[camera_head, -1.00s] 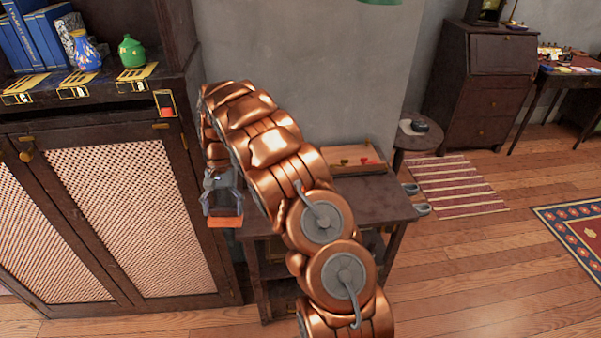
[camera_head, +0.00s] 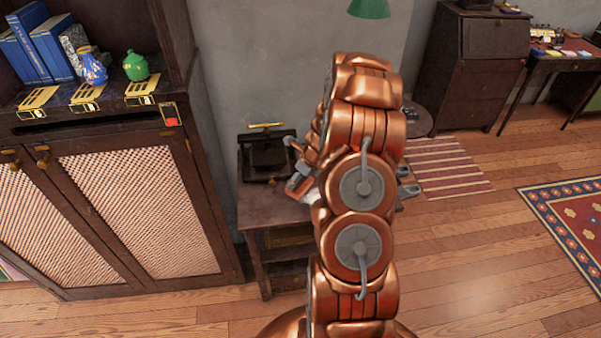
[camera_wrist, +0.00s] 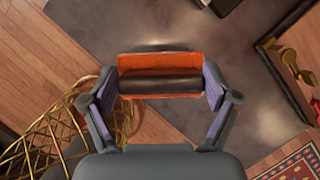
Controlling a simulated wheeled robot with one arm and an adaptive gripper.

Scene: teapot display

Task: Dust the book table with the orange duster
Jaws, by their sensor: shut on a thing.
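My gripper (camera_head: 300,178) is shut on the orange duster (camera_head: 297,187), in front of the book press at the middle of the head view. In the wrist view, the duster (camera_wrist: 160,64) lies across between the two fingers of my gripper (camera_wrist: 162,82), with a dark strip along it. The book table (camera_head: 258,212) is a small dark brown table against the grey wall. The duster appears over its top; I cannot tell whether it touches. My arm hides the table's right part.
A black book press (camera_head: 267,152) with a brass handle stands on the table's back left. A tall cabinet (camera_head: 185,165) stands close on the left. A gold wire basket (camera_wrist: 60,140) shows at lower left in the wrist view. A striped rug (camera_head: 450,170) lies right.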

